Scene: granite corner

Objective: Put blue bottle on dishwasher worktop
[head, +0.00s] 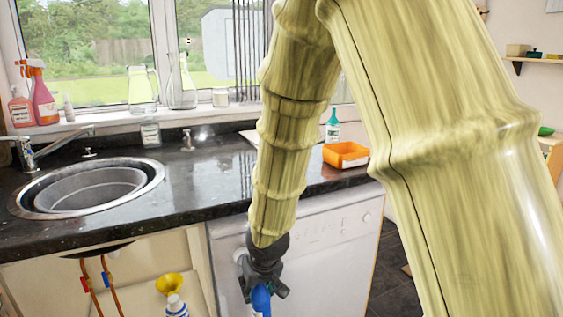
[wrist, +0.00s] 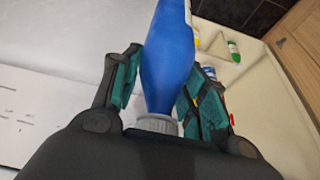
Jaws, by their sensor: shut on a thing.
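My gripper (head: 263,284) hangs low in front of the white dishwasher (head: 325,232), below the level of the worktop. It is shut on a blue bottle (head: 261,302), whose lower part is cut off by the head view's bottom edge. In the wrist view, the blue bottle (wrist: 166,65) sits between the two teal-padded fingers of my gripper (wrist: 160,88), with a grey ribbed end toward the palm. The dark glossy dishwasher worktop (head: 222,170) runs above the dishwasher, partly hidden by my arm.
An orange tray (head: 346,154) and a teal bottle (head: 332,126) stand on the worktop right of my arm. A sink (head: 152,182) is at left. A yellow funnel (head: 170,284) shows low by the cabinet. The worktop between sink and arm is largely clear.

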